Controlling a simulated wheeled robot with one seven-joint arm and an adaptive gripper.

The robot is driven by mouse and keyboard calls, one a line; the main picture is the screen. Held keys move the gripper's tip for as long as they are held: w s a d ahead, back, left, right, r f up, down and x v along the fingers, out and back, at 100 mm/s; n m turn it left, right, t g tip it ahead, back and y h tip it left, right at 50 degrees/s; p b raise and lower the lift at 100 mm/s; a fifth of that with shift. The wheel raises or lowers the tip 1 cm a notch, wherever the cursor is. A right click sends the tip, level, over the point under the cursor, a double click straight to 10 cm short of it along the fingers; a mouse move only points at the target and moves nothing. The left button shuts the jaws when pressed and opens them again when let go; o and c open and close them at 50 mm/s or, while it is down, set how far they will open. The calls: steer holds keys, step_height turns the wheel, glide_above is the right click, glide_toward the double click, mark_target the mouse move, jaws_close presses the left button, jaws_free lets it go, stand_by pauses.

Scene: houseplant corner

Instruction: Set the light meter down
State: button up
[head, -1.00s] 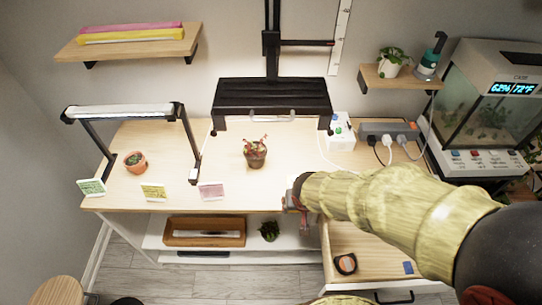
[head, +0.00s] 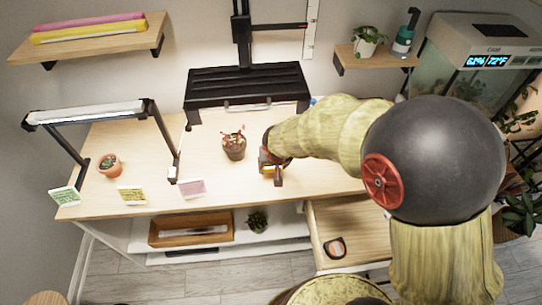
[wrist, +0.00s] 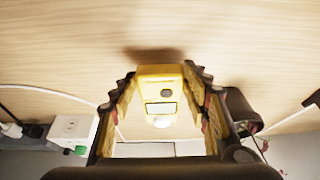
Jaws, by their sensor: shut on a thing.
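The light meter (wrist: 160,98) is a yellow device with a small screen and a white dome, between my fingers in the wrist view. My gripper (wrist: 161,110) is shut on it from both sides. In the head view my gripper (head: 271,176) is over the wooden tabletop (head: 225,190), right of the potted red-leaved plant. Only a little yellow of the meter shows there. A dark shadow lies on the wood just beyond the meter. I cannot tell whether the meter touches the wood.
The red-leaved plant (head: 234,148) stands close to my gripper's left, under the black lamp (head: 247,86). A white box (wrist: 72,130) and cables show in the wrist view.

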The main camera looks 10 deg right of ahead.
steer(key=shift+w, duration=1.3)
steer(key=w, duration=0.3)
steer(key=shift+b, duration=0.4)
steer(key=shift+s+f+b, duration=0.1)
steer(key=shift+f+b, duration=0.3)
steer(key=shift+f, duration=0.35)
steer(key=shift+f, duration=0.15)
steer(key=o, duration=1.4)
